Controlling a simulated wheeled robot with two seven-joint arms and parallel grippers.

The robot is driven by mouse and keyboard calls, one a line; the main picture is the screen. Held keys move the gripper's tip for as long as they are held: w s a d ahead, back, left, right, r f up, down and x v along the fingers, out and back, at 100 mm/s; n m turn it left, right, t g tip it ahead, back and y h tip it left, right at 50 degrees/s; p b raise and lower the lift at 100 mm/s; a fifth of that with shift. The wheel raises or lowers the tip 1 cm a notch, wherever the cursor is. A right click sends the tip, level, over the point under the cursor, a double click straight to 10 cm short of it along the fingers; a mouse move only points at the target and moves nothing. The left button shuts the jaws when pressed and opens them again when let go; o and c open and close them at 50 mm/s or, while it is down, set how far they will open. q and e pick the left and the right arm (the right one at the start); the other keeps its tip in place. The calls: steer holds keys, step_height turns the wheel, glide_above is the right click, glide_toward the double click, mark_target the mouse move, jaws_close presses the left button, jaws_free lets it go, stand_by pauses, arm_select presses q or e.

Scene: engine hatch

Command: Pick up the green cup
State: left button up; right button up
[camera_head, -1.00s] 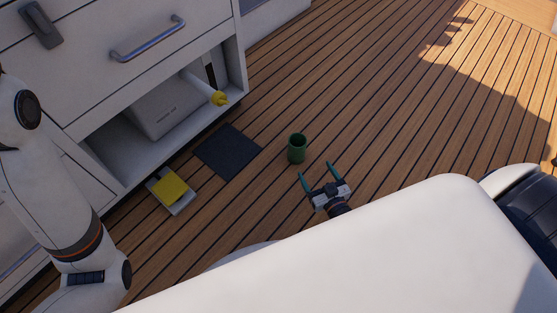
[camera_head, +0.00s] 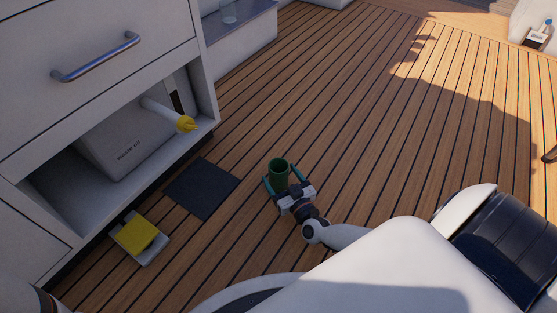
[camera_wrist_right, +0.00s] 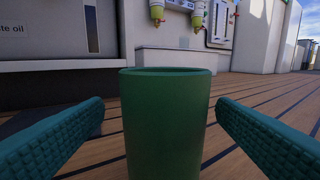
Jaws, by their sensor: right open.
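The green cup (camera_head: 279,173) stands upright on the wooden deck in the head view. In the right wrist view the cup (camera_wrist_right: 166,125) fills the middle of the picture. My right gripper (camera_head: 283,181) is open, with one teal finger on each side of the cup. In the right wrist view a gap shows between the cup and each finger of the gripper (camera_wrist_right: 161,130). The cup's base is cut off at the lower edge of that view. My left gripper is not in view.
A dark mat (camera_head: 202,187) lies left of the cup. A yellow sponge-like block on a light tray (camera_head: 153,252) lies further left. A white cabinet (camera_head: 95,75) holds a waste oil container (camera_head: 125,145) with a yellow-capped spout. Open deck lies behind and right of the cup.

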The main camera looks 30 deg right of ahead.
mark_target(274, 166)
steer(key=w+b, duration=0.2)
steer(key=w+f, duration=0.1)
steer(key=shift+w+d+b, duration=0.15)
steer(key=shift+d+b, duration=0.2)
steer(key=shift+b, duration=0.05)
steer(key=shift+w+r, duration=0.15)
steer(key=shift+w, duration=0.25)
steer(key=c, duration=1.2)
steer(key=shift+r, duration=0.1)
